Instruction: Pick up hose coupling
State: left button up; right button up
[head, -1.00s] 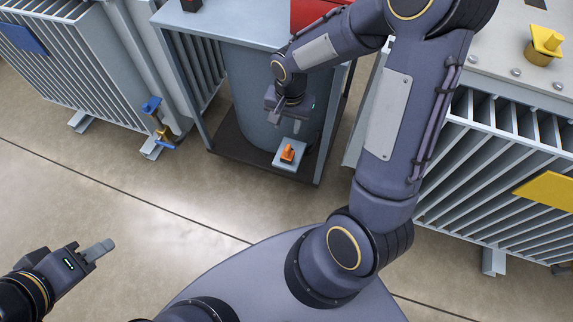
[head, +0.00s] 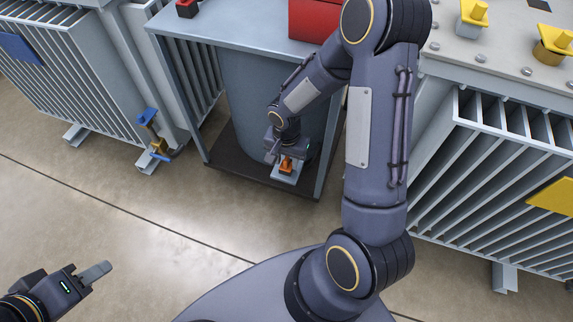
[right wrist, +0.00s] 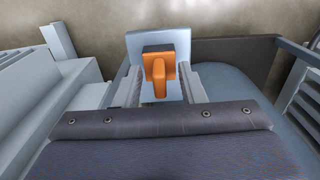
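The hose coupling looks like a small orange piece (head: 287,166) with a dark block at its base. It sits on a small light-grey plate (head: 279,177) low beside the blue-grey bench. My right gripper (head: 279,157) is right at it. In the right wrist view the coupling (right wrist: 159,76) stands between the two open fingers of that gripper (right wrist: 159,80), with a gap visible on each side. My left gripper (head: 95,272) is away over the floor at the lower left, empty. Its fingers overlap in the picture.
The bench (head: 235,32) has legs close around the coupling, and a red box (head: 314,18) on top. Finned grey cabinets stand left (head: 75,75) and right (head: 500,150). A blue-handled valve (head: 149,120) is at the left cabinet. The floor (head: 120,225) in front is clear.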

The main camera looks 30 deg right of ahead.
jog(key=shift+c, duration=0.5)
grip_shut()
jog(key=shift+r, duration=0.1)
